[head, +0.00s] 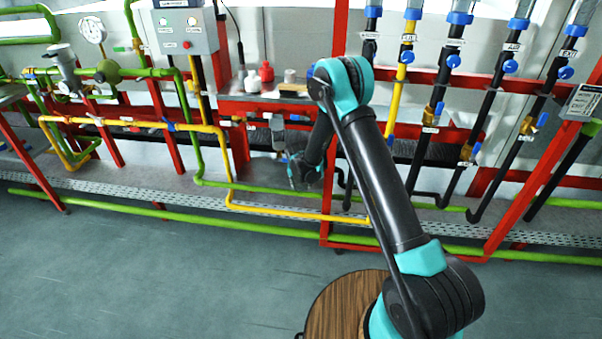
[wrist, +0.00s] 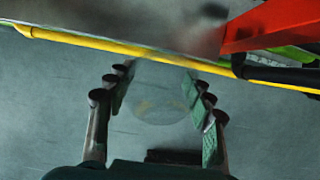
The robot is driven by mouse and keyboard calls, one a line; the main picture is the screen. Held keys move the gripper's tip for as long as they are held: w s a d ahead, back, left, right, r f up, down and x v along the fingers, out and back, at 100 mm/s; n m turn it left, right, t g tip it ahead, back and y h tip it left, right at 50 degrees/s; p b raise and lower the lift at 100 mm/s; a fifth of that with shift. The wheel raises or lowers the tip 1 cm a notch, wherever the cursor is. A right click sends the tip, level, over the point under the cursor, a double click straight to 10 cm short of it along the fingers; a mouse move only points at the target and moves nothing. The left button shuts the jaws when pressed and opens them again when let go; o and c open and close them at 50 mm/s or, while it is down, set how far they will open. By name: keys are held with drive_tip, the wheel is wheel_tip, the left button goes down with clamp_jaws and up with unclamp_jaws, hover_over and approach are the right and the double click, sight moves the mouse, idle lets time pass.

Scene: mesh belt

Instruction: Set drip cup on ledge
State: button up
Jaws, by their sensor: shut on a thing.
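In the wrist view, my gripper (wrist: 158,77) has its fingers on both sides of a clear, see-through cup (wrist: 157,104) and is shut on it. The cup's outline is faint against the grey floor. In the head view, my gripper (head: 296,172) hangs low in front of the red pipe frame, below the ledge (head: 235,104); I cannot make out the cup there. The ledge is a red-fronted shelf with small items on it. A grey metal surface (wrist: 130,22) fills the upper left of the wrist view, just beyond the fingertips.
A yellow pipe (head: 280,211) and green pipes run low in front. Black valved pipes (head: 495,118) stand at right. The grey floor (head: 130,270) is clear.

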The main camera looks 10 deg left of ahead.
drive_tip(key=w, duration=1.1)
drive_tip(key=shift+w+d, duration=0.2)
drive_tip(key=shift+w, duration=0.1)
drive_tip(key=shift+s+x, duration=0.15)
drive_tip(key=shift+x, duration=0.75)
drive_tip(key=shift+s+x, duration=0.1)
drive_tip(key=shift+x, duration=0.85)
drive_tip(key=shift+f, duration=0.15)
drive_tip(key=o, duration=1)
drive_tip(key=shift+o, duration=0.2)
drive_tip(key=shift+s+r, duration=0.15)
drive_tip(key=shift+r, duration=0.3)
drive_tip(key=s, duration=1.2)
drive_tip(key=shift+s+a+r, duration=0.1)
drive_tip(key=shift+a+r, duration=0.1)
